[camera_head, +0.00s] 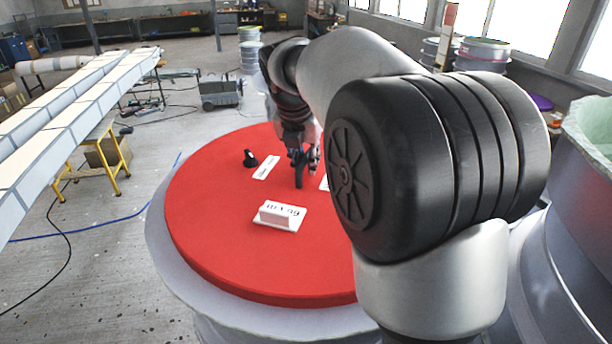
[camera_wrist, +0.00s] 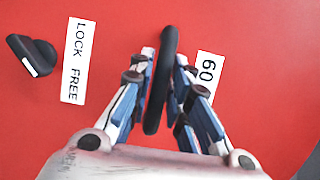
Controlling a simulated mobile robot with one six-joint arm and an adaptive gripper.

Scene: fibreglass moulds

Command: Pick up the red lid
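The red lid (camera_head: 215,225) is a large flat disc lying on top of a pale grey drum (camera_head: 172,262). A black upright handle (camera_head: 299,175) stands on the lid; in the wrist view the handle (camera_wrist: 168,48) is a long dark bar. My gripper (camera_head: 304,158) is down at the handle, pointing at the lid. In the wrist view my gripper (camera_wrist: 166,60) has one finger on each side of the handle. The fingers look parted, with narrow gaps beside the bar, so firm contact does not show. My arm hides the lid's right part in the head view.
A black knob (camera_head: 250,158) and a white "LOCK FREE" label (camera_wrist: 77,60) sit left of the handle. A white block on a plate (camera_head: 280,215) lies nearer the front. Pale drums (camera_head: 575,260) stand at the right, and a long white mould (camera_head: 75,118) at the left.

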